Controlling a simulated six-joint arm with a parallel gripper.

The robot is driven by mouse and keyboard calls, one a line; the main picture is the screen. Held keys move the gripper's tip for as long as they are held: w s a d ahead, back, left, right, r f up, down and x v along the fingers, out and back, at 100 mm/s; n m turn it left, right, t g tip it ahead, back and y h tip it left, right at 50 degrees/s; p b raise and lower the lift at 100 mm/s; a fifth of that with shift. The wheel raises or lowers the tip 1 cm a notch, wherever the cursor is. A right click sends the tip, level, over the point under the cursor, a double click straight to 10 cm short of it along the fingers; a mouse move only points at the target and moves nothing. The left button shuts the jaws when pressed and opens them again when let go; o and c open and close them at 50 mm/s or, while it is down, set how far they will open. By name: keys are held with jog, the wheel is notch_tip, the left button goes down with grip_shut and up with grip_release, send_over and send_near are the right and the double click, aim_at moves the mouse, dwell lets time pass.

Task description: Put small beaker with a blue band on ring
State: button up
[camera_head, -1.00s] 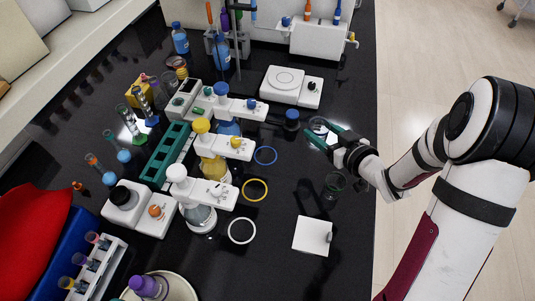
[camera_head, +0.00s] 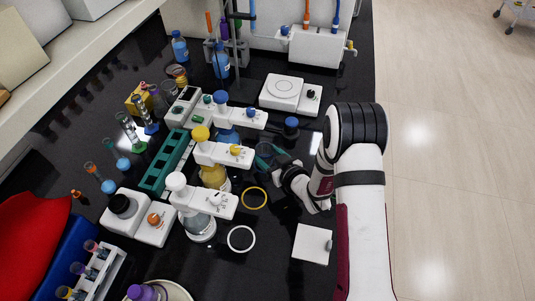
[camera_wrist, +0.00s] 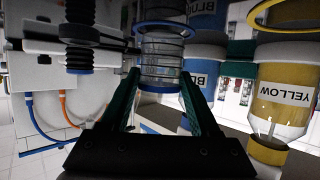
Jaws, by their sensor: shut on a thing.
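The small clear beaker with a blue band (camera_wrist: 162,62) is between the two green fingers of my gripper (camera_wrist: 161,80) in the wrist view, which is upside down. My gripper is shut on it near its blue band. The blue ring (camera_wrist: 165,27) lies on the black bench at the beaker's base end; I cannot tell whether the beaker touches it. In the head view my gripper (camera_head: 266,158) is over the blue ring's spot, right of the blue-capped bottle (camera_head: 227,132). The gripper largely hides the beaker and blue ring there.
A yellow ring (camera_head: 254,198) and a white ring (camera_head: 241,238) lie nearer the front. Stirrer-like stands with the yellow-capped bottle (camera_head: 214,175) and white-capped bottle (camera_head: 200,226) crowd the left. A white square plate (camera_head: 312,243) and a balance (camera_head: 291,92) flank the arm.

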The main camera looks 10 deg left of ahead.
jog(key=shift+f, duration=0.15)
jog(key=o, duration=1.4)
jog(key=shift+c, duration=0.2)
